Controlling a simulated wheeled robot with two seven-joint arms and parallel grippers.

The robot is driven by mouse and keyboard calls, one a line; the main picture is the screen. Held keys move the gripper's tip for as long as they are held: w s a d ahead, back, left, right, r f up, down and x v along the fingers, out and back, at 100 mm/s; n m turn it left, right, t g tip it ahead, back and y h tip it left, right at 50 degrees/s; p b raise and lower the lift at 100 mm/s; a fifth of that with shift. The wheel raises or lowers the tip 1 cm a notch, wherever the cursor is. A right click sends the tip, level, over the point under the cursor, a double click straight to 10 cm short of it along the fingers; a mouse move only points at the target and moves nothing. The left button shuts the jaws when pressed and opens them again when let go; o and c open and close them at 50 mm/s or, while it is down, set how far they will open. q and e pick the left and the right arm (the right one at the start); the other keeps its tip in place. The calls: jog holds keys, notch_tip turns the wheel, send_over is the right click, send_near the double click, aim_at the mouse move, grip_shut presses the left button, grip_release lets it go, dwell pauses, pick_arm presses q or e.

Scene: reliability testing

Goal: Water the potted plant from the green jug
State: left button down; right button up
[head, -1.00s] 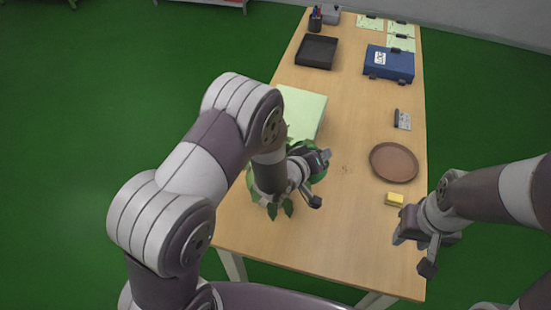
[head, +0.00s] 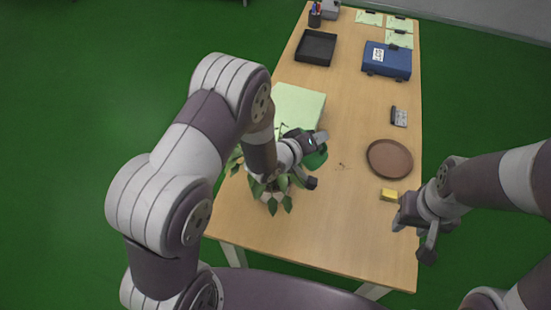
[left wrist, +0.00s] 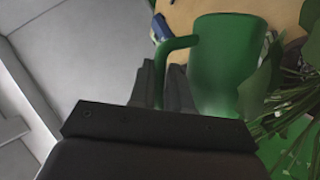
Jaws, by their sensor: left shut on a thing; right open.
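The green jug (head: 318,159) is mostly hidden behind my left gripper (head: 312,158) in the head view. In the left wrist view the jug (left wrist: 226,62) is seen close up, and the fingers of my left gripper (left wrist: 163,88) are shut on its handle (left wrist: 172,46). I cannot tell how far the jug is tilted. The leafy potted plant (head: 272,196) is beside and partly under my left forearm; its pot is hidden. Its leaves (left wrist: 276,88) are close beside the jug in the left wrist view. My right gripper (head: 414,236) is open and empty near the table's right edge.
On the wooden table (head: 310,235) are a pale green mat or box (head: 302,105), a brown round plate (head: 389,158) and a yellow block (head: 389,195). A black tray (head: 316,47) and a blue box (head: 386,60) are further back. The table's front middle is clear.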

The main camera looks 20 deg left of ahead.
aim_at(320, 165)
pick_arm(q)
jog(key=shift+w+a+r+n+h+p, duration=0.1)
jog(key=shift+a+r+n+h+p, duration=0.2)
jog(key=shift+a+r+n+p, duration=0.25)
dwell(1.4)
jog(key=shift+a+r+n+h, duration=0.1)
jog(key=shift+r+n+h, duration=0.15)
jog(key=shift+r+h, duration=0.1)
dwell(1.5)
jog(key=f+b, duration=0.1)
jog(key=d+f+m+y+b, duration=0.1)
jog(key=s+d+f+m+b, duration=0.1)
jog(key=f, duration=0.1)
jog(key=shift+y, duration=0.25)
jog(key=shift+w+r, duration=0.1)
jog(key=shift+r, duration=0.05)
jog(key=shift+m+y, duration=0.7)
jog(key=shift+m, duration=0.2)
jog(key=f+b, duration=0.2)
jog(key=d+f+b, duration=0.1)
jog(key=f+b, duration=0.1)
jog(key=f, duration=0.1)
jog(key=f+b, duration=0.3)
jog(key=shift+d, duration=0.25)
jog(key=shift+s+d+m+y, duration=0.25)
jog(key=shift+d+m+y, duration=0.05)
jog(key=shift+d, duration=0.05)
jog(key=shift+f, duration=0.1)
